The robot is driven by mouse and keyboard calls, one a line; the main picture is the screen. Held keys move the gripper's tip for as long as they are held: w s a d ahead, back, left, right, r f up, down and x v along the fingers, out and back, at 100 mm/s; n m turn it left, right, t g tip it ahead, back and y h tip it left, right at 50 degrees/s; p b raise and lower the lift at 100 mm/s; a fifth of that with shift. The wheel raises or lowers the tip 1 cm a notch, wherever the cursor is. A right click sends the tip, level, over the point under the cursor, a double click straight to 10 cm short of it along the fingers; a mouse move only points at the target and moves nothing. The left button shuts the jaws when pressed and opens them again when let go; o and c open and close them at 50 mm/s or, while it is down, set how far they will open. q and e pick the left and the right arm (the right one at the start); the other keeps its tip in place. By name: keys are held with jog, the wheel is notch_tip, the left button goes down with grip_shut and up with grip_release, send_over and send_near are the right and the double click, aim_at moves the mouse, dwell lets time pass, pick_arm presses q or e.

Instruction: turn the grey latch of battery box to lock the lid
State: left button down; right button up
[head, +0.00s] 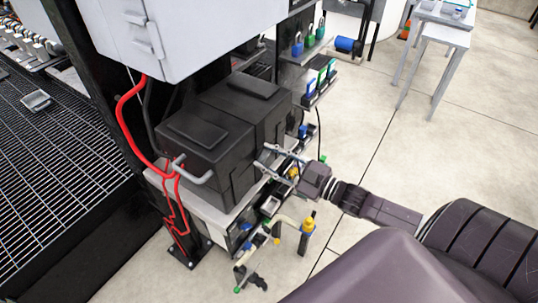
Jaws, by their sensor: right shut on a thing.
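The black battery box (222,130) stands on a light shelf below a grey cabinet. Its lid looks closed, with raised panels on top. My right gripper (263,156) reaches in from the right, with its fingertips at the box's right side face. It is shut on the grey latch, which the fingers mostly hide, so I cannot tell how far it is turned. A grey bent bar (194,174) shows at the box's front left. My left gripper is not in view.
The grey cabinet (180,35) hangs close above the box. Red cables (128,105) run down its left side. Below the shelf edge (205,210) are small coloured parts and a yellow-topped post (307,228). Open floor lies to the right.

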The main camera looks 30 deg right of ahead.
jog(key=n, duration=0.6)
jog(key=shift+a+f, duration=0.1)
jog(key=n, duration=0.6)
jog(key=shift+s+f+b, duration=0.1)
jog(key=shift+b, duration=0.2)
dwell(0.3)
jog(key=o, duration=1.2)
jog(key=shift+c, duration=0.2)
jog(key=v, duration=1.2)
